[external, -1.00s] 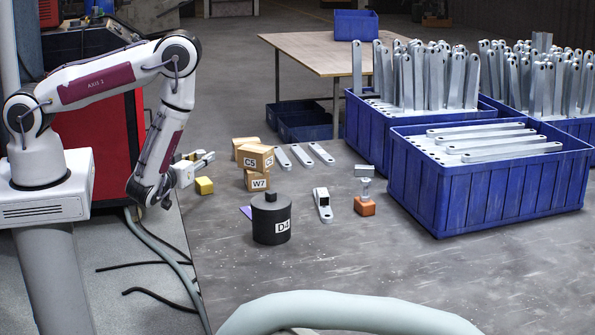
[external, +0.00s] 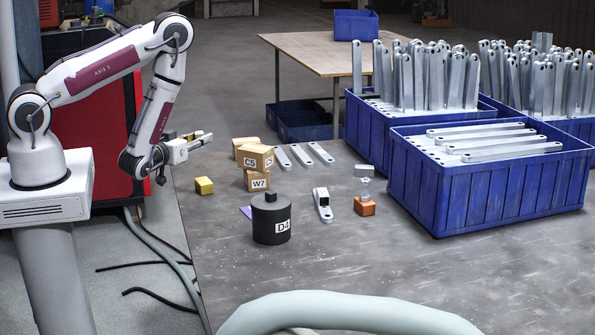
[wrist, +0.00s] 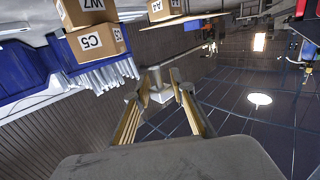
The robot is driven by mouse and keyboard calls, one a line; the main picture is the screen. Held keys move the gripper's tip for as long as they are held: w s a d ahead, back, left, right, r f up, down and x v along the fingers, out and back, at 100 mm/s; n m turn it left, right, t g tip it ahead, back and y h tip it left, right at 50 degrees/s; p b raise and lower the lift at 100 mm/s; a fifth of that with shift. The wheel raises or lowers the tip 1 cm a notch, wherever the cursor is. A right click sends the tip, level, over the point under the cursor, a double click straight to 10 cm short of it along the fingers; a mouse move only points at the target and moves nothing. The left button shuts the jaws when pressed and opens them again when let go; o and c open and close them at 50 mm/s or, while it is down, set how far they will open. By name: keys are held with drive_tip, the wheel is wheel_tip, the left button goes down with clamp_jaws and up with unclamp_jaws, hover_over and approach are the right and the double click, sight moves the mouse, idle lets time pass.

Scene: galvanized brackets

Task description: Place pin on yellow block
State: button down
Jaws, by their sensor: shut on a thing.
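The yellow block (external: 204,186) sits on the grey table near its left edge. My gripper (external: 203,138) is above and slightly left of the block, clear of it, pointing right and roughly level. In the wrist view my gripper (wrist: 165,94) is shut on a pale grey metal piece (wrist: 168,78), which looks like the pin; its full shape is hard to make out. The yellow block does not show in the wrist view.
Cardboard boxes marked C5 and W7 (external: 257,181) stand right of the yellow block. A black cylinder marked D4 (external: 271,223) stands nearer. Metal brackets (external: 323,205) lie on the table. Blue crates (external: 480,200) fill the right.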

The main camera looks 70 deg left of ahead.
drive_tip(key=shift+w+d+r+h, duration=0.1)
drive_tip(key=shift+w+d+h, duration=0.1)
drive_tip(key=shift+d+h, duration=0.1)
hover_over(203, 180)
drive_tip(key=shift+f, duration=2.9)
drive_tip(key=shift+f, duration=2.1)
drive_tip(key=shift+f, duration=0.1)
drive_tip(key=c, duration=1.7)
unclamp_jaws()
